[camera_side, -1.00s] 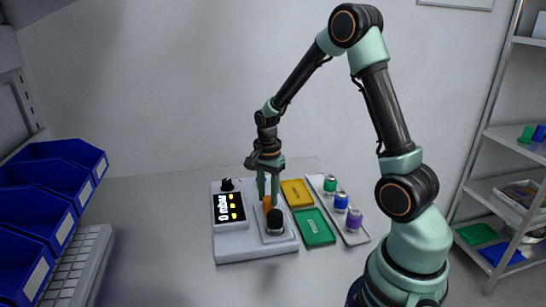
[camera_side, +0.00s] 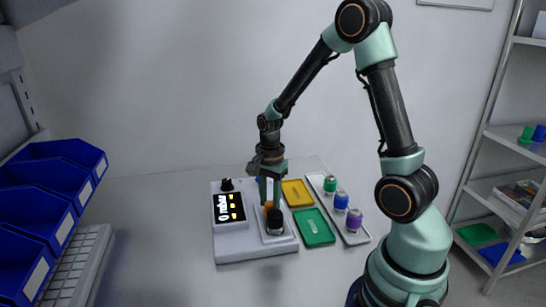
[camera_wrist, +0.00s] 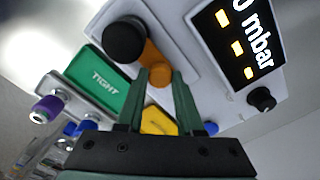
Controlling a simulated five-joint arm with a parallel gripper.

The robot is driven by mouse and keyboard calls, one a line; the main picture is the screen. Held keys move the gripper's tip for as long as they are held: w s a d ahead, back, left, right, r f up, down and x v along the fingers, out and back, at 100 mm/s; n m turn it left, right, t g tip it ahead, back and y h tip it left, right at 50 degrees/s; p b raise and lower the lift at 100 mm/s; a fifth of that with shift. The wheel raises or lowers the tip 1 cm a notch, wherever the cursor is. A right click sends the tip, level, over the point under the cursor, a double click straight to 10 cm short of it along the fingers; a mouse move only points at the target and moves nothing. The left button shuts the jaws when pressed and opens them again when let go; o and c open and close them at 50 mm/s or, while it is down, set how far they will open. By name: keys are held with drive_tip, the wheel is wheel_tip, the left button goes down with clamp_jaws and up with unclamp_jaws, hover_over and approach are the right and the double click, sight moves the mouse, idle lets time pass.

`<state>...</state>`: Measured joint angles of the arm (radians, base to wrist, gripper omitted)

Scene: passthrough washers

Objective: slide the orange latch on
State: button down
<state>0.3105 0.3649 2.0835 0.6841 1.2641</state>
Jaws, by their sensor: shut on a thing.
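The orange latch (camera_wrist: 158,74) sits beside a round black cap (camera_wrist: 125,40) on the white device (camera_side: 256,246). My gripper (camera_wrist: 160,74) is shut on the latch, with one finger on each side of it. In the side view my gripper (camera_side: 270,203) points down over the device, just behind the black cap (camera_side: 274,222). There the fingers hide most of the latch. I cannot tell exactly how the latch meets the cap.
The device's display (camera_side: 229,209) reads 0 mbar with yellow bars. A green tray (camera_side: 314,228) marked TIGHT, a yellow tray (camera_side: 297,193) and a white rack (camera_side: 352,236) with green, blue and purple capped items stand to the right. Blue bins (camera_side: 40,220) are at left.

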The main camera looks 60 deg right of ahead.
sight(270, 204)
drive_tip(key=shift+s+a, duration=0.1)
drive_tip(key=c, duration=0.5)
unclamp_jaws()
wheel_tip(270, 204, up, 12)
drive_tip(key=shift+r, duration=0.1)
drive_tip(key=s+a+r+n+t, duration=0.1)
drive_tip(key=s+a+r+n, duration=0.1)
drive_tip(key=n, duration=0.4)
drive_tip(key=s+a+r+n+t, duration=0.2)
drive_tip(key=a+n, duration=0.3)
drive_tip(key=n, duration=0.1)
drive_tip(key=s+a+r+n+t, duration=0.2)
drive_tip(key=a+n, duration=0.2)
drive_tip(key=n, duration=0.2)
drive_tip(key=shift+s+r, duration=0.1)
drive_tip(key=shift+s, duration=0.05)
